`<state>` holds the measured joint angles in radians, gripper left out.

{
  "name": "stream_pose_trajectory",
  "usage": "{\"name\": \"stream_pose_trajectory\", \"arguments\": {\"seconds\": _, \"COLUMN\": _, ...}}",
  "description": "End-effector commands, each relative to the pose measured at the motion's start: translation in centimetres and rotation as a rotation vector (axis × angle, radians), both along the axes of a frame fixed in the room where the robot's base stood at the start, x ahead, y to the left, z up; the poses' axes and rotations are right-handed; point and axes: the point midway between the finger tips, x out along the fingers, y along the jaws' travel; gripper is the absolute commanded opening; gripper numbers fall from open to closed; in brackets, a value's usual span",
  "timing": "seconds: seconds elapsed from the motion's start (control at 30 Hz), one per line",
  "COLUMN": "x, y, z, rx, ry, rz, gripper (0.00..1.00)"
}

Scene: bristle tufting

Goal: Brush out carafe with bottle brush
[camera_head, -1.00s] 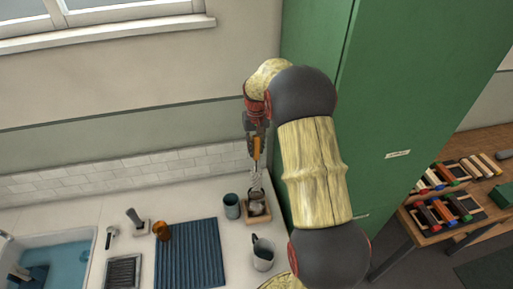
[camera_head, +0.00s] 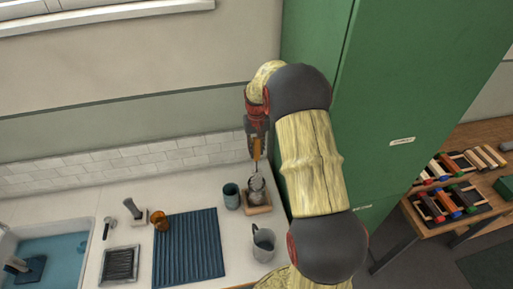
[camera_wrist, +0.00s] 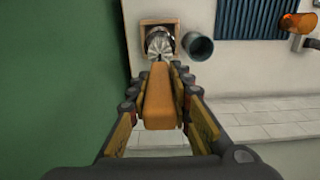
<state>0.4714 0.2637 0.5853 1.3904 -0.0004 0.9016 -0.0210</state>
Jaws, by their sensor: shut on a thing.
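My gripper (camera_head: 256,142) is shut on the orange handle (camera_wrist: 158,98) of the bottle brush, which hangs downward. The brush's pale, silvery bristle head (camera_wrist: 159,44) is at a round grey, glassy form (camera_head: 257,188) on a square wooden stand (camera_head: 265,209). I cannot tell where the bristles end and that form begins, or whether the head is inside it. A grey jug with a handle (camera_head: 264,243) stands apart at the front of the counter. Which of the two vessels is the carafe is not clear.
A teal cup (camera_head: 231,195) stands close left of the wooden stand. A ribbed blue mat (camera_head: 190,248), an amber cup (camera_head: 160,220) and a sink (camera_head: 45,258) lie farther left. A tall green cabinet (camera_head: 400,90) rises close on the right.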

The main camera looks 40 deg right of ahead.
Motion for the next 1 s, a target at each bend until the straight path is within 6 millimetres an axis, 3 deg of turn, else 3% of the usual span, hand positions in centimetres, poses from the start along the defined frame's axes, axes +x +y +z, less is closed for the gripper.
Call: {"name": "stream_pose_trajectory", "arguments": {"seconds": 1.0, "x": 0.0, "y": 0.0, "z": -8.5, "rx": 0.0, "ry": 0.001, "rz": 0.0, "gripper": 0.0}}
